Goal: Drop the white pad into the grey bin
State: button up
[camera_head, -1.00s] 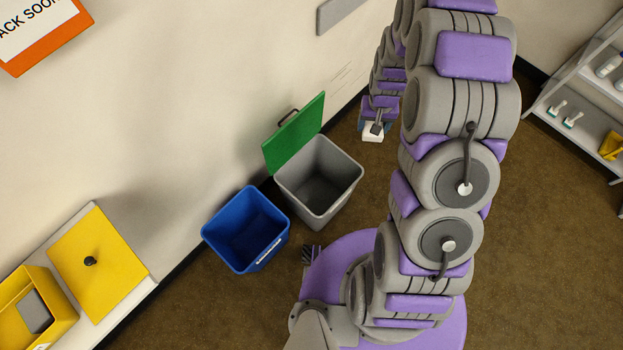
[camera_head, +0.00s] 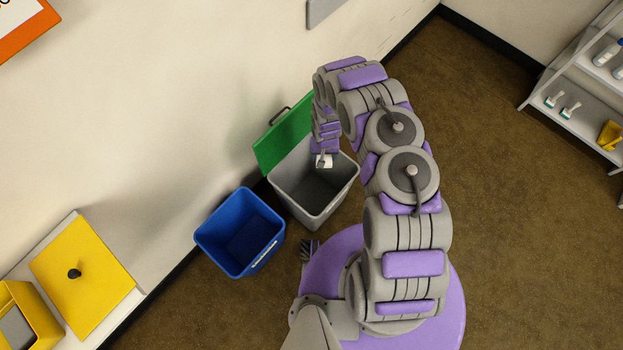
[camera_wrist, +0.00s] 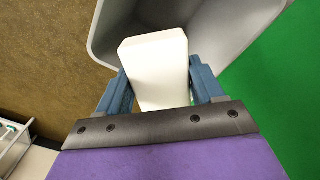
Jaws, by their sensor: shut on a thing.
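The white pad (camera_wrist: 157,66) is between the two blue fingers of my gripper (camera_wrist: 160,85) in the wrist view, and the fingers are shut on it. In the head view the pad (camera_head: 324,161) shows small at the end of my gripper (camera_head: 324,153). The grey bin (camera_head: 313,205) stands on the floor by the wall, with its green lid (camera_head: 284,133) swung up. My gripper and the pad appear over the bin's opening in the head view. In the wrist view the bin's rim and inside (camera_wrist: 225,30) lie beyond the pad. The height above the rim is hard to tell.
A blue bin (camera_head: 240,232) stands just left of the grey bin. A yellow box (camera_head: 30,318) and a yellow lid (camera_head: 83,277) lie on a white surface at lower left. A shelf (camera_head: 585,95) stands at right. The brown floor between is clear.

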jog(key=a+f, duration=0.1)
jog(key=s+f, duration=0.1)
jog(key=f, duration=0.1)
jog(key=shift+s+a, duration=0.15)
jog(key=shift+a, duration=0.25)
notch_tip(320, 180, down, 6)
jog(key=b, duration=0.5)
jog(key=shift+r, duration=0.25)
jog(key=o, duration=1.2)
notch_tip(320, 180, up, 17)
jog(key=p, duration=0.9)
jog(key=shift+a+r, duration=0.1)
jog(key=shift+r, duration=0.05)
